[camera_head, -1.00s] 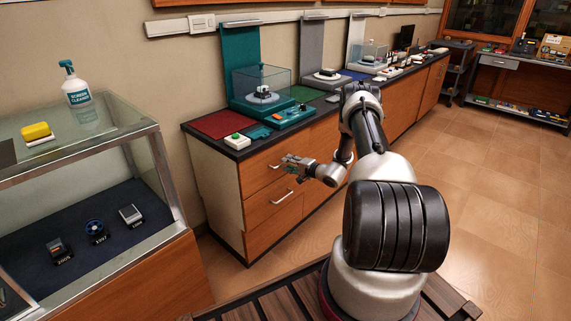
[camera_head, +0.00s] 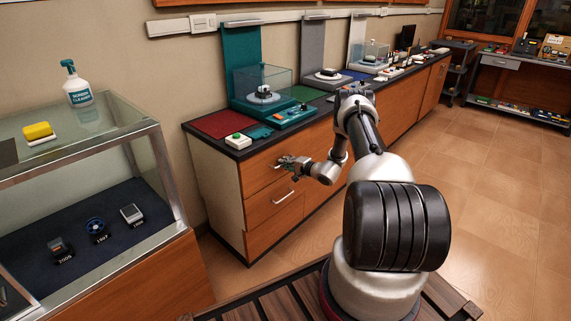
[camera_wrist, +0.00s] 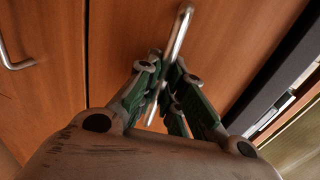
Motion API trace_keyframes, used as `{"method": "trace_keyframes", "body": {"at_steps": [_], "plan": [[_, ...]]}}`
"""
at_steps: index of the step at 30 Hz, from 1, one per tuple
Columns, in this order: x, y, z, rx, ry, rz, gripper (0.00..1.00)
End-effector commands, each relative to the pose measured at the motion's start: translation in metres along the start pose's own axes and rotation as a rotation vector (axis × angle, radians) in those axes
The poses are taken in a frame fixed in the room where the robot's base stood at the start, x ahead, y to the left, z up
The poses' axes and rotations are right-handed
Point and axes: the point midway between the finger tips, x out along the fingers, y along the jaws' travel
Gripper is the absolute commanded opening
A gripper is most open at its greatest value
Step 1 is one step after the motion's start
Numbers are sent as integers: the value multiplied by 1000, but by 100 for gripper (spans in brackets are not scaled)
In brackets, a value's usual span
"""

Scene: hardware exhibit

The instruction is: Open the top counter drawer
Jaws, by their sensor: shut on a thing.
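The counter's top drawer (camera_head: 256,172) has a wooden front that looks flush with the counter. Its silver bar handle (camera_wrist: 181,32) runs between my fingers in the wrist view. My gripper (camera_head: 281,162) is at this drawer front, just under the countertop. In the wrist view my gripper (camera_wrist: 161,88) has its green-padded fingers shut on the handle, one on each side. The handle's middle is partly hidden by the fingers.
A lower drawer with its own handle (camera_head: 283,197) sits below; that handle also shows in the wrist view (camera_wrist: 14,62). The countertop (camera_head: 243,152) overhangs above. A glass display case (camera_head: 90,140) stands at the left. Open floor lies to the right.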

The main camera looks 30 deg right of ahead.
Motion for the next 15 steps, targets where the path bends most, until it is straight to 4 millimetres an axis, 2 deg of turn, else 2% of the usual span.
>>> {"method": "trace_keyframes", "body": {"at_steps": [5,8,15], "plan": [[-12,3,0,3,1,2,0],[-26,7,-1,3,2,3,0],[-82,18,-1,5,5,3,0]]}}
